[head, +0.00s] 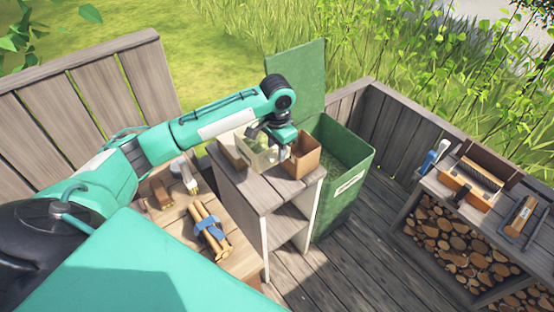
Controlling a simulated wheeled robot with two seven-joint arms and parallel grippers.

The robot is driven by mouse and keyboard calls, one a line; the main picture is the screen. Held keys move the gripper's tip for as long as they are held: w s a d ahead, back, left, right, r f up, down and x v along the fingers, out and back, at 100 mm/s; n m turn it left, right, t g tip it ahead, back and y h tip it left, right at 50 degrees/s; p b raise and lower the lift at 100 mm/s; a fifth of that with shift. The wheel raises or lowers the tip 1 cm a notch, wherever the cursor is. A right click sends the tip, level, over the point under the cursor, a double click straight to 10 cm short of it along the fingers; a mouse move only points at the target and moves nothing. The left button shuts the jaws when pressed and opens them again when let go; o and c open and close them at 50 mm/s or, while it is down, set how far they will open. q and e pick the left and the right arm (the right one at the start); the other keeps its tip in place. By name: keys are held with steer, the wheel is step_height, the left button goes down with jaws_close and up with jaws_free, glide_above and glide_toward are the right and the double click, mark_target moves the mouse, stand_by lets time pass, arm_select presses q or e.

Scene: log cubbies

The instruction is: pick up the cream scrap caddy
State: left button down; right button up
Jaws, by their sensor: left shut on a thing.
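The cream scrap caddy (257,158) is a small open box with green scraps showing inside. I cannot tell whether the caddy touches the stand top. My right gripper is not in view.
A bench (245,262) with tools is in front, and a tool table (500,228) over logs at right.

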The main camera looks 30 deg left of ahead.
arm_select(q)
steer(key=shift+r+b, duration=0.4)
steer(key=shift+r, duration=2)
